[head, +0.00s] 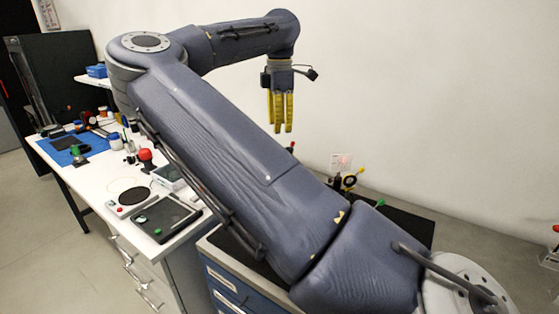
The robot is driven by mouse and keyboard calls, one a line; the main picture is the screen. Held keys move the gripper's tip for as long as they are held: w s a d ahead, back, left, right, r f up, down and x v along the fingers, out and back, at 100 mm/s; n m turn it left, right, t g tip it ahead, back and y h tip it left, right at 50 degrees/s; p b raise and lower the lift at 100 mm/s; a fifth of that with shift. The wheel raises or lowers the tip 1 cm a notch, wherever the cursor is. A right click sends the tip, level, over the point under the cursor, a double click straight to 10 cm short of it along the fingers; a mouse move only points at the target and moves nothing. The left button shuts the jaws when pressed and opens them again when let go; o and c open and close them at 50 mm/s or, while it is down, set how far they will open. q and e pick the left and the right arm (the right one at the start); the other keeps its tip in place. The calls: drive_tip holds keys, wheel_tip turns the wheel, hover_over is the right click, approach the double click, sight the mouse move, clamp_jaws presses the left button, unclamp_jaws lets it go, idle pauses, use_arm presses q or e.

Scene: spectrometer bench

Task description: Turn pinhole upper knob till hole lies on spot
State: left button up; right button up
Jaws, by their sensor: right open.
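My right gripper (282,130) has yellow fingers that point down. It hangs in the air in front of the back wall, above and to the left of the small optical mounts, apart from them and holding nothing. A black ring-shaped mount (350,182) with yellow parts stands on the dark bench top; it may be the pinhole mount. A small pale plate (341,161) with a reddish mark stands just behind it. The hole and the spot are too small to make out, and I cannot tell which knob is the upper one. My left gripper is not in view.
My right arm crosses the picture and hides much of the dark bench top (408,222). A green knob (380,202) and a red-topped part (291,148) show beside it. At left, a white table (95,186) holds a black tray (165,218) and several small items.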

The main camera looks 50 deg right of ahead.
wheel_tip(320, 180, down, 12)
drive_tip(key=shift+r, duration=0.1)
idle(0.4)
